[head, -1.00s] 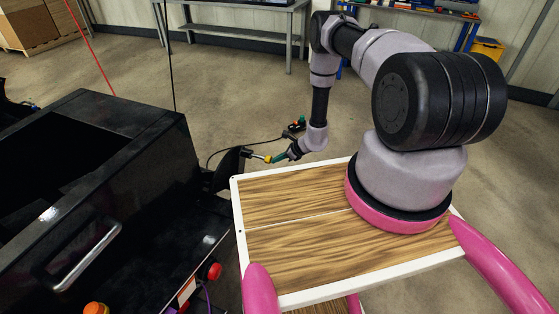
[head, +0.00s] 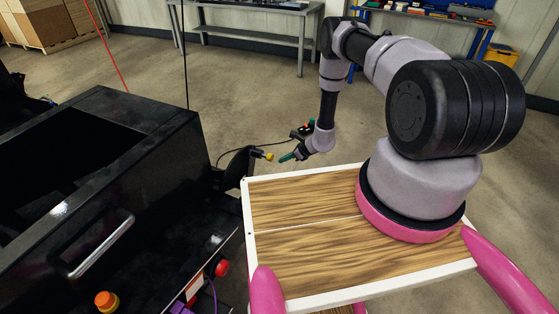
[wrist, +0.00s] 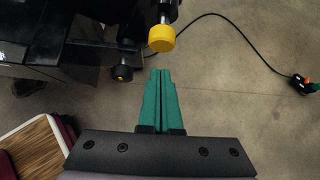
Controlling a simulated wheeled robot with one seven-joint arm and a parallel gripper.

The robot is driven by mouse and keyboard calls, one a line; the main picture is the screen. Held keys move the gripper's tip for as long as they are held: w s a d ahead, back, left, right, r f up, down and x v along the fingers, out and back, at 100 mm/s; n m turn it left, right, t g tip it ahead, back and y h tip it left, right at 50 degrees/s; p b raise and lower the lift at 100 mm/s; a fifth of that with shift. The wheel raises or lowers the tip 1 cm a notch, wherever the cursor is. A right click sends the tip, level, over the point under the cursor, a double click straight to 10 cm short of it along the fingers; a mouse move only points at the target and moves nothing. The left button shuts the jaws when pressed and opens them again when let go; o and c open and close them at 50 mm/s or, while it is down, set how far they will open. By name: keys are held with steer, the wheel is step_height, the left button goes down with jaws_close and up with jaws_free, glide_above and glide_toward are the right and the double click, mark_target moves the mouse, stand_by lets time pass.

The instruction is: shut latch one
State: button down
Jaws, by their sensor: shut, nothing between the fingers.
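A yellow-tipped latch handle (head: 268,156) sticks out from the far right corner of the black trailer (head: 150,150). My gripper (head: 283,159) has green fingers pressed together and empty, also in the wrist view (wrist: 160,73). It is just right of the yellow knob, apart from it.
My wood-topped base stands close beside the trailer. A red button (head: 222,268) and an orange button (head: 106,300) sit on the trailer's near side. A black cable (wrist: 240,40) runs across the floor to a small device (wrist: 300,84). Open floor lies beyond.

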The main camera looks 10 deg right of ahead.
steer(key=f+v, duration=0.1)
steer(key=v, duration=1)
steer(key=w+a+r+n+y, duration=0.1)
steer(key=w+a+r+n, duration=0.15)
steer(key=r, duration=0.85)
steer(key=w+a+r+n+y, duration=0.1)
steer(key=w+r+n, duration=0.15)
steer(key=r, duration=0.95)
steer(key=s+a+r+n+g, duration=0.1)
steer(key=s+r+n, duration=0.15)
steer(key=r, duration=0.65)
steer(key=s+a+r+n+g, duration=0.1)
steer(key=s+r+n, duration=0.15)
steer(key=r, duration=0.65)
steer(key=s+r+n+h, duration=0.3)
steer(key=s+r+n, duration=0.3)
steer(key=s+r, duration=0.7)
steer(key=s+d+r+n+t+h, duration=0.2)
steer(key=s+r, duration=0.3)
steer(key=s, duration=0.2)
steer(key=s+d+r+n+t+h, duration=0.2)
steer(key=s+d+r+n, duration=0.1)
steer(key=s+r, duration=0.3)
steer(key=shift+s+d+r, duration=0.15)
steer(key=shift+s+d, duration=0.2)
steer(key=shift+s, duration=0.9)
